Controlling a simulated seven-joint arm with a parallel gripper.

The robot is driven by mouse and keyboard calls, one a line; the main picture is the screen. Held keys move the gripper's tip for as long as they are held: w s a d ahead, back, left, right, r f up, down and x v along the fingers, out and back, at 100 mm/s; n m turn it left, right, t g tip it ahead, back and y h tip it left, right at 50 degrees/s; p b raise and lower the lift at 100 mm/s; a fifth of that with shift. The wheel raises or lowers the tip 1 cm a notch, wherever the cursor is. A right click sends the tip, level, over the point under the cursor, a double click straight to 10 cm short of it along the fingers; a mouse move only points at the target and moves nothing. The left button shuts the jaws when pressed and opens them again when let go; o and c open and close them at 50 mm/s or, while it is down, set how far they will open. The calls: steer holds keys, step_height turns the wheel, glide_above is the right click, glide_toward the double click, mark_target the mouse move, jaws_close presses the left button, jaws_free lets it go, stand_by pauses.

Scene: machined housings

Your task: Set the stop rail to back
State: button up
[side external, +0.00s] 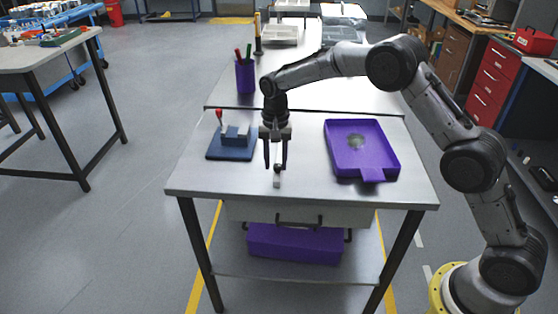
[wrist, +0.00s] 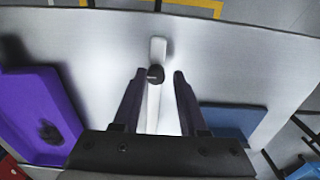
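A pale, narrow rail (wrist: 157,50) lies on the metal table between my fingers, and its near part is partly hidden by my gripper in the wrist view. In the side view its front end (side external: 277,183) shows below the fingertips. A round black knob (wrist: 155,74) sits on the rail and also shows in the side view (side external: 278,168). My gripper (side external: 276,168) is open and points down over the rail. In the wrist view its fingertips (wrist: 158,73) stand on both sides of the knob, the left one closer. I cannot tell whether either finger touches it.
A blue fixture (side external: 215,154) with a red-tipped lever (side external: 219,114) stands to the left. A purple tray (side external: 390,168) lies to the right. A purple pen cup (side external: 245,77) stands at the back left. The table front edge is close to the rail.

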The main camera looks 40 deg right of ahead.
steer(key=o, duration=0.3)
step_height(320, 180, up, 14)
stand_by(0.6)
